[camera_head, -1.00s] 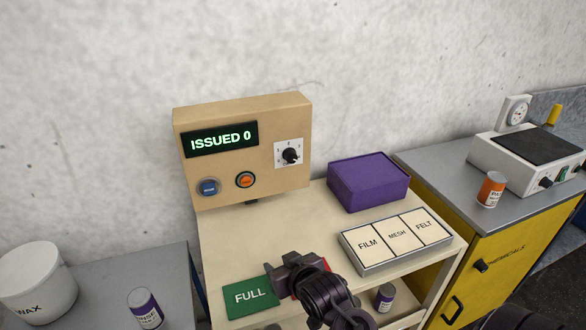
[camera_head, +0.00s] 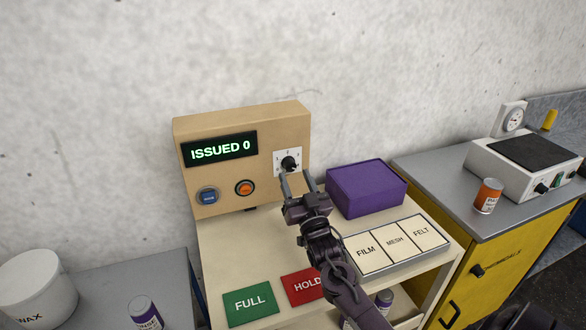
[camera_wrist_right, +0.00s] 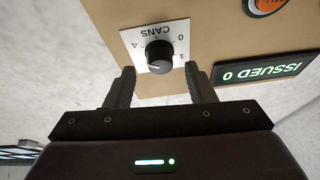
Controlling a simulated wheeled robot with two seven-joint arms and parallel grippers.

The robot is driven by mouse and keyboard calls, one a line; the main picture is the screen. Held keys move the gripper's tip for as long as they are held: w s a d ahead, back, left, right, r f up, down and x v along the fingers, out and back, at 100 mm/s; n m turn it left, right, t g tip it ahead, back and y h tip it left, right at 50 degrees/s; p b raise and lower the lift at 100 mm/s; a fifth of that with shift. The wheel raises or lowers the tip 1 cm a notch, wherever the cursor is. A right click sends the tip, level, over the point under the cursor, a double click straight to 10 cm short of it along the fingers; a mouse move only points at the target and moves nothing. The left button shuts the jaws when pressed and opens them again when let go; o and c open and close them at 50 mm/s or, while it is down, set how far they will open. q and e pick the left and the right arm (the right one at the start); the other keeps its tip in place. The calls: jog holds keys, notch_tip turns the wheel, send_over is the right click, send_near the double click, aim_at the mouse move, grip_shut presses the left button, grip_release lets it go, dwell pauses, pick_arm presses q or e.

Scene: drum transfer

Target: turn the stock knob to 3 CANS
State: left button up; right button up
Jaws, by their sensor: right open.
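The stock knob (camera_head: 288,163) is a black dial on a white plate on the front of the tan box (camera_head: 225,182). The box's display (camera_head: 219,149) reads "ISSUED 0". My right gripper (camera_head: 296,178) is open and just below the knob, its fingers pointing up toward it. In the right wrist view the knob (camera_wrist_right: 159,56) stands ahead of and between the two spread fingers (camera_wrist_right: 160,82), not gripped. Its plate reads "CANS", with some numbers hard to read. My left gripper is not in view.
A blue button (camera_head: 208,196) and an orange button (camera_head: 244,188) sit left of the knob. A purple box (camera_head: 367,188) stands close to the right of my gripper. The FILM, MESH, FELT tray (camera_head: 396,244) and the FULL (camera_head: 251,301) and HOLD (camera_head: 303,286) cards lie in front.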

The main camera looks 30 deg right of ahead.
aim_at(290, 165)
jog(key=shift+p+x, duration=0.3)
jog(key=shift+x, duration=1.1)
jog(key=c, duration=1)
jog(key=shift+n, duration=0.3)
